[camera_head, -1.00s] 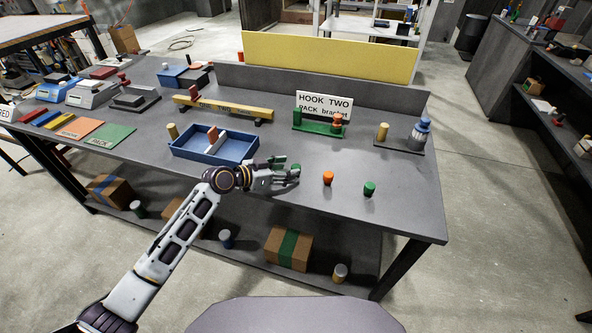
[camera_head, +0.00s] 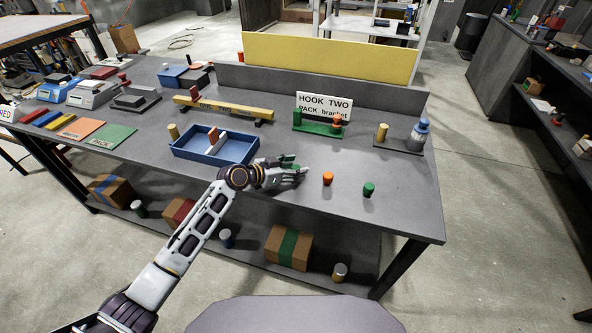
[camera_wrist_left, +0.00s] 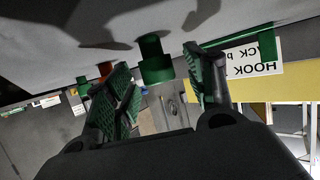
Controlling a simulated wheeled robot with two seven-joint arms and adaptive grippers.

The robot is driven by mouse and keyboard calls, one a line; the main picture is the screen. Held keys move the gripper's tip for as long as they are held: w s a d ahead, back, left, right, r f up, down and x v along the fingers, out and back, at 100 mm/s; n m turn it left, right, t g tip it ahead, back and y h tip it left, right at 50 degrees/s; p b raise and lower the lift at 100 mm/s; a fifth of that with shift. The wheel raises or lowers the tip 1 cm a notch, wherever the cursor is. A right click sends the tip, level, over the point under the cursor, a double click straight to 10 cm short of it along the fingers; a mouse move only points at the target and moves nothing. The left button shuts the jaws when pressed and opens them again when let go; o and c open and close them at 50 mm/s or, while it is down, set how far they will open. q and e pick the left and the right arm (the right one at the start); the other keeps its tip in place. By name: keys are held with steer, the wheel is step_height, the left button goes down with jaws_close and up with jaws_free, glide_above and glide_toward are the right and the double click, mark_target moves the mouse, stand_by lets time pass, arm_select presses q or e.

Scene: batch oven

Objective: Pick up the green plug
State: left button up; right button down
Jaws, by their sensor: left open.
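A small green plug (camera_head: 369,189) stands upright near the table's front right. My left gripper (camera_head: 303,171) is to its left, low over the tabletop, with its fingers pointing right. An orange plug (camera_head: 327,179) stands between that gripper and the green plug. In the left wrist view, which is upside down, a green plug (camera_wrist_left: 154,62) shows in the gap between the spread fingers of my left gripper (camera_wrist_left: 162,88). Nothing is visibly clasped. I cannot tell how far that plug is from the fingertips. My right gripper is not in view.
A blue divided tray (camera_head: 183,155) lies left of my gripper. Behind are a green bracket (camera_head: 318,129) with a HOOK TWO sign (camera_head: 325,102) and a grey stand (camera_head: 398,146) with a yellow peg and blue-capped bottle. The tabletop right of the green plug is clear.

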arm_select(q)
steer(key=shift+w+d+f, duration=0.3)
steer(key=shift+w+d, duration=0.05)
steer(key=shift+d, duration=0.15)
steer(key=c, duration=0.9)
